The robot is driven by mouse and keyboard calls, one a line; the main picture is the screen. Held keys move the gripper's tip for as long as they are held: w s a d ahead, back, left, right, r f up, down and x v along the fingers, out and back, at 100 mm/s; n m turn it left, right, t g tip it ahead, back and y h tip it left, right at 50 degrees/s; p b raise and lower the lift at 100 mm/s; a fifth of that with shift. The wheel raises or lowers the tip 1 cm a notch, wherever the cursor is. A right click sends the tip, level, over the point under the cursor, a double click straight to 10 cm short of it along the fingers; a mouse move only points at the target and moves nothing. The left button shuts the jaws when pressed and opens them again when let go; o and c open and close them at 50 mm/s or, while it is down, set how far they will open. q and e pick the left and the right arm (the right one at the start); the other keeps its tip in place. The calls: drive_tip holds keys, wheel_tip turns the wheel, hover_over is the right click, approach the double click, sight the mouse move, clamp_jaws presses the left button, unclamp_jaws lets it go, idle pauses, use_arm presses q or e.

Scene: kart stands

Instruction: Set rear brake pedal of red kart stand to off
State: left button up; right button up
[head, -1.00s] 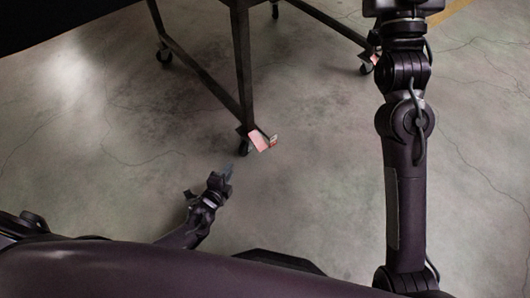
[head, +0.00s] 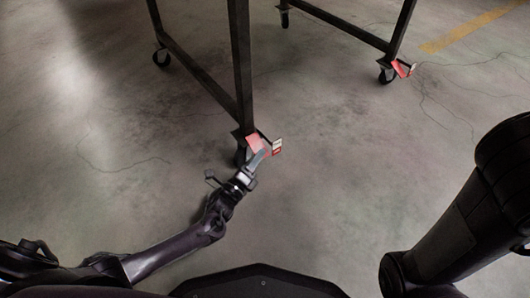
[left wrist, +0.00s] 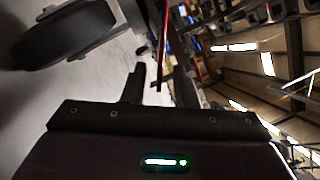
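The kart stand (head: 240,62) is a dark metal frame on casters. Its nearest caster (head: 241,155) has a red pedal (head: 255,143) and a small red-and-white tab (head: 277,146) beside it. My left gripper (head: 259,160) is at this pedal, low over the floor, and partly covers the caster. In the left wrist view its two fingers (left wrist: 160,86) stand apart, with a thin red edge (left wrist: 164,40) lined up with the gap. I cannot tell whether they touch it. The caster wheel (left wrist: 65,35) shows at upper left there. My right gripper is out of view.
Another caster (head: 386,76) with a red pedal (head: 399,69) stands at the right, and further casters stand farther back. Concrete floor around the stand is clear. A yellow floor line (head: 470,30) runs at upper right.

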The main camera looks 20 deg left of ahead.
sight(265, 148)
use_arm(q)
drive_tip(key=b+x, duration=0.1)
drive_tip(key=x, duration=0.2)
drive_tip(key=shift+w+d+f+b, duration=0.1)
drive_tip(key=shift+w+b, duration=0.25)
drive_tip(key=shift+w+d, duration=0.1)
drive_tip(key=shift+w, duration=0.2)
clamp_jaws()
idle(0.9)
